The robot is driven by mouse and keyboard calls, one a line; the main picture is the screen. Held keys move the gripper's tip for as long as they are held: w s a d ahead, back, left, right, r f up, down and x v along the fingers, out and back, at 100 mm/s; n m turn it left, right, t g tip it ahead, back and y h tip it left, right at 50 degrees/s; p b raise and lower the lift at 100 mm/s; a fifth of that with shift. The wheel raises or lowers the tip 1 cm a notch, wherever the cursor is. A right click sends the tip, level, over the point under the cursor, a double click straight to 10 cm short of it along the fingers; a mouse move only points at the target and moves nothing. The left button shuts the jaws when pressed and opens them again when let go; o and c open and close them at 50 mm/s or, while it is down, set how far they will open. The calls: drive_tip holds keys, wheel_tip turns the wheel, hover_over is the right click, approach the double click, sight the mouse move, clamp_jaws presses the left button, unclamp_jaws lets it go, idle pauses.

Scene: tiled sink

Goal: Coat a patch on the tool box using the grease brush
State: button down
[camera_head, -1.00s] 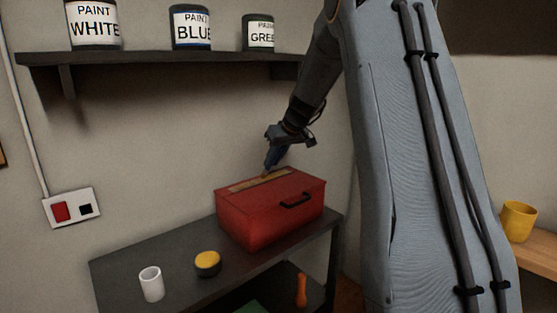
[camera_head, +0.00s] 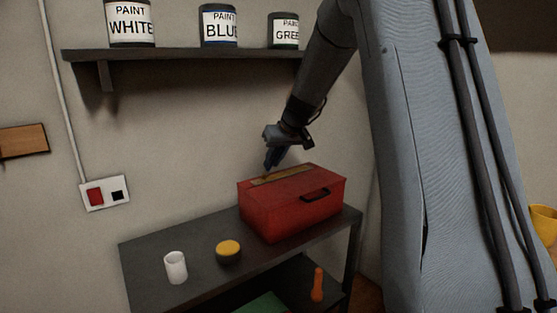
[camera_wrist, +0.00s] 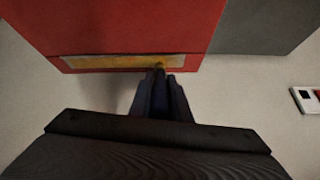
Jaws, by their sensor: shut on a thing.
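The red tool box (camera_head: 290,212) stands on a dark bench, with a black handle on its front. A yellow-brown strip-shaped patch (camera_head: 298,173) runs along the back of its lid. In the wrist view the patch (camera_wrist: 110,62) lies just beyond my fingertips. My gripper (camera_head: 271,161) points down at the left part of the patch and is shut on the grease brush. The brush is mostly hidden by the fingers; a small yellowish tip (camera_wrist: 160,66) shows at the patch's edge. I cannot tell whether it touches the lid. The gripper's dark fingers (camera_wrist: 160,88) also show in the wrist view.
A white cup (camera_head: 176,268) and a yellow-topped round tin (camera_head: 229,252) stand on the bench (camera_head: 140,262), left of the box. A shelf (camera_head: 180,54) with paint cans hangs above. An orange-handled thing (camera_head: 318,285) is lower down. A yellow mug (camera_head: 545,225) is at the right edge.

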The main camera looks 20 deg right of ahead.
drive_tip(key=shift+s+a+p, duration=0.1)
drive_tip(key=shift+s+a, duration=0.1)
drive_tip(key=shift+a, duration=0.55)
drive_tip(key=shift+s+a+p, duration=0.1)
drive_tip(key=shift+s+a, duration=0.15)
drive_tip(key=shift+a, duration=0.55)
drive_tip(key=shift+s+a+p, duration=0.1)
drive_tip(key=shift+s+a, duration=0.1)
drive_tip(key=shift+a, duration=0.55)
wheel_tip(320, 180, up, 8)
drive_tip(key=p, duration=0.4)
drive_tip(key=shift+r, duration=0.15)
drive_tip(key=shift+d, duration=0.1)
